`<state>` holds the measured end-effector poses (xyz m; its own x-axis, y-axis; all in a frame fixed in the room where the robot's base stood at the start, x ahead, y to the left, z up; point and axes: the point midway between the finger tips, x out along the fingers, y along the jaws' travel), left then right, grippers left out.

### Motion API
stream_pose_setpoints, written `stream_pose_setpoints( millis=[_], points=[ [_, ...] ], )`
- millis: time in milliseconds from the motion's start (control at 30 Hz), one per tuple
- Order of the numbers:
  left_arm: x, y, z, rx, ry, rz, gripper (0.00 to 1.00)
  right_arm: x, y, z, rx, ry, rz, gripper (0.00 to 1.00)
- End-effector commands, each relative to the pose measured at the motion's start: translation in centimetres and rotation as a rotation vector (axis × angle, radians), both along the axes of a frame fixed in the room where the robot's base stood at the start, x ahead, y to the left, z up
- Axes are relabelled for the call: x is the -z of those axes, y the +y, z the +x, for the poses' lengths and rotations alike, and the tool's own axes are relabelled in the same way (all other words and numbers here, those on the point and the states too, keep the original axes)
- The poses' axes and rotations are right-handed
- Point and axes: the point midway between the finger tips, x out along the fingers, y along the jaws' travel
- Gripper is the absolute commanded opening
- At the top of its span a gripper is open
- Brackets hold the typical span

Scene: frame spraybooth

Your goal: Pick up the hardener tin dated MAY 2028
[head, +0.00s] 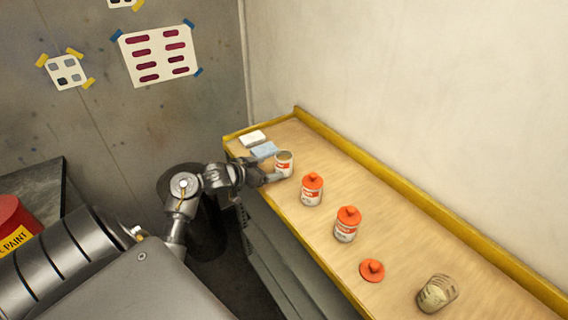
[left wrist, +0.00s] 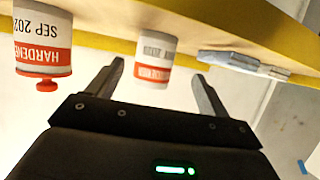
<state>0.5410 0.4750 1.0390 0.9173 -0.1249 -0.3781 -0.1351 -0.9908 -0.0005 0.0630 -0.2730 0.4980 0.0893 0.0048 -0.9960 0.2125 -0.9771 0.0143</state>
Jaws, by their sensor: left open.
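An open, lidless hardener tin (head: 284,168) with a white and red label stands at the far end of the wooden bench. In the left wrist view, which is upside down, this tin (left wrist: 152,62) lies between the finger lines; its date is small and blurred, seeming to end in 2028, with the month unclear. My left gripper (head: 269,178) is open beside it, its fingertips (left wrist: 158,72) on either side with gaps and no grip. A tin with a red-orange lid (head: 312,192) stands nearer; its label (left wrist: 42,45) reads SEP, the year cut off. My right gripper is not in view.
Another red-lidded tin (head: 346,226), a loose orange lid (head: 372,270) and a striped, roundish object (head: 436,293) are along the bench. A white block (head: 252,138) and a blue pad (head: 264,150) lie behind the open tin. A yellow edging (head: 400,192) runs along the wall.

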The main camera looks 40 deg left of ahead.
Motion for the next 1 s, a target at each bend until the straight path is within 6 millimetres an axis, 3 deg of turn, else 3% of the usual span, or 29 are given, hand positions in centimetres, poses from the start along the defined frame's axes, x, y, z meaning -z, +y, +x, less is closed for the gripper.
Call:
stream_pose_setpoints(
  millis=[133,433,700,1000],
  points=[
    [0.6,-0.3,1.6,0.0,0.0,-0.002,0.79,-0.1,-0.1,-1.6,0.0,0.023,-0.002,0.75],
    [1.0,-0.7,2.8,-0.001,0.001,-0.006,0.79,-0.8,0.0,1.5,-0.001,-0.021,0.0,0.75],
    [2.5,-1.7,6.1,0.0,0.0,-0.003,0.79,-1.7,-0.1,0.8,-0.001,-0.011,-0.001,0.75],
    [2.8,-1.7,6.6,-0.001,0.001,0.001,0.79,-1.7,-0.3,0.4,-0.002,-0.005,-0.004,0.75]
  ],
)
